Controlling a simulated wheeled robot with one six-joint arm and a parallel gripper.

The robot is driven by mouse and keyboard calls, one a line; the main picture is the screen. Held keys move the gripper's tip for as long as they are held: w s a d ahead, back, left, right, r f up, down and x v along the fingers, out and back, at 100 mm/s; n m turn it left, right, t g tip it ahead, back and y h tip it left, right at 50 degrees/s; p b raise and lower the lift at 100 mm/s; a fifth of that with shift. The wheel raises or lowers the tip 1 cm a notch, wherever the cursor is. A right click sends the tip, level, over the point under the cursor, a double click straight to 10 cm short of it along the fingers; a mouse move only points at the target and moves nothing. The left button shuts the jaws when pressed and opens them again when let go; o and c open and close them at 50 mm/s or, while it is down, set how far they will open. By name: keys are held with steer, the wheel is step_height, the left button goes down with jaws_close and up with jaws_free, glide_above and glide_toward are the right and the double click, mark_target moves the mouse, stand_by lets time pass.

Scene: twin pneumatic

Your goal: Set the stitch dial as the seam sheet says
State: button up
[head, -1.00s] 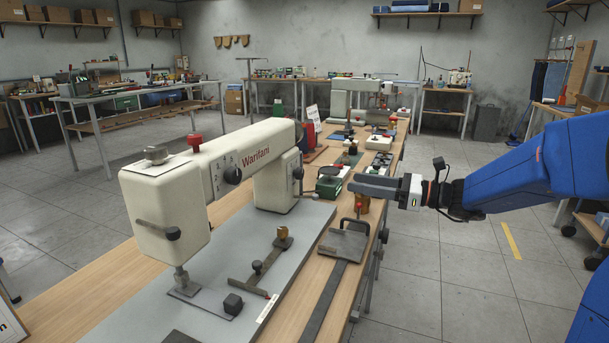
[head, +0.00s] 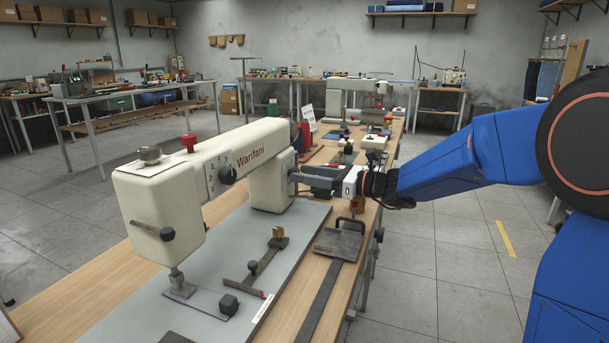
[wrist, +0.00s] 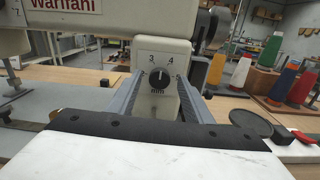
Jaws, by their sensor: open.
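The cream sewing machine (head: 180,200) marked Warifani stands on a grey plate on the wooden bench. In the wrist view its stitch dial (wrist: 160,77) is a round black knob on the pillar, with 3 and 4 above it and "mm" below. Its white mark points up, between 3 and 4. My gripper (head: 293,178) is open beside the pillar, which hides the dial in the head view. In the wrist view the fingers of my gripper (wrist: 160,88) lie either side of the dial, with nothing between them; whether they touch it I cannot tell. A printed sheet (head: 308,118) stands behind, unreadable.
A second black knob (head: 227,174) with figures sits on the machine's arm. Several coloured thread cones (wrist: 270,62) stand to the right.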

steer(key=shift+w+a, duration=0.15)
steer(key=shift+a, duration=0.25)
steer(key=c, duration=1.1)
steer(key=shift+o, duration=0.2)
steer(key=shift+n, duration=3.1)
steer(key=o, duration=1.1)
steer(key=shift+c, duration=0.2)
